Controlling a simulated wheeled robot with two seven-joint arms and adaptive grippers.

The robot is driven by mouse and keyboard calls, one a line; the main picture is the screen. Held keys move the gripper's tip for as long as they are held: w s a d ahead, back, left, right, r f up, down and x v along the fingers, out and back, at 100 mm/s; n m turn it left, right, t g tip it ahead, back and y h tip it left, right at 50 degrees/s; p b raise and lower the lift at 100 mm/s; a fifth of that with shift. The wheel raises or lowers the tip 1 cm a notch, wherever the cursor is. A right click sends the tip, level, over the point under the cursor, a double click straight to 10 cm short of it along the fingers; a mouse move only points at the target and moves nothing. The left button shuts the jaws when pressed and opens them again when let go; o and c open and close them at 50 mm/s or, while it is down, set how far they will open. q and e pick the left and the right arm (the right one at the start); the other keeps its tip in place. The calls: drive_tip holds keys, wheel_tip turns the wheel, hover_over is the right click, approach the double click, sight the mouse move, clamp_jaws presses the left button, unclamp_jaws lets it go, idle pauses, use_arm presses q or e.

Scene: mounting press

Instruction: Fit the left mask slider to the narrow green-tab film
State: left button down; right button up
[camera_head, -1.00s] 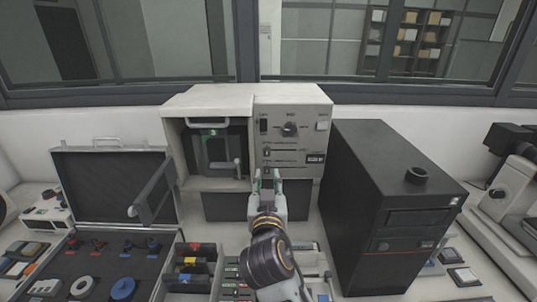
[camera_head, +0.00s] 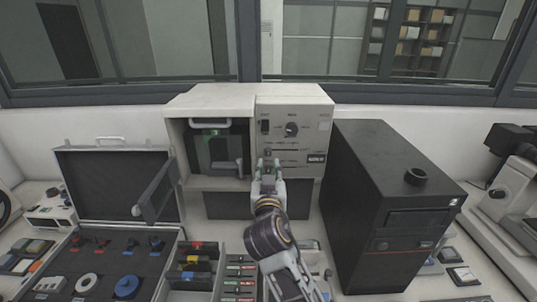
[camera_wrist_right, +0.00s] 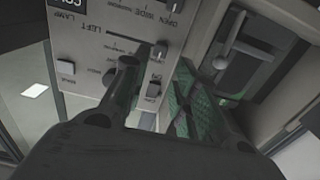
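The press (camera_head: 250,97) stands against the back wall, with a control panel (camera_head: 313,125) on its right half. My right gripper (camera_head: 268,164) is at the panel's lower left, over the left ends of the slider slots. In the right wrist view the fingers are apart, and a small dark knob (camera_wrist_right: 160,50) on the slot marked LEFT shows between and just beyond the tips. I see no clear contact. My left gripper is not in view.
A black computer-like case (camera_head: 385,190) stands close on the right. An open tool case (camera_head: 115,190) with coloured parts is at the left. A bin with several colour-tabbed pieces (camera_head: 240,272) lies in front. A lever handle (camera_wrist_right: 235,30) is near the fingers in the wrist view.

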sight(269, 153)
drive_tip(key=shift+w+p, duration=0.4)
drive_tip(key=shift+w, duration=3.9)
clamp_jaws()
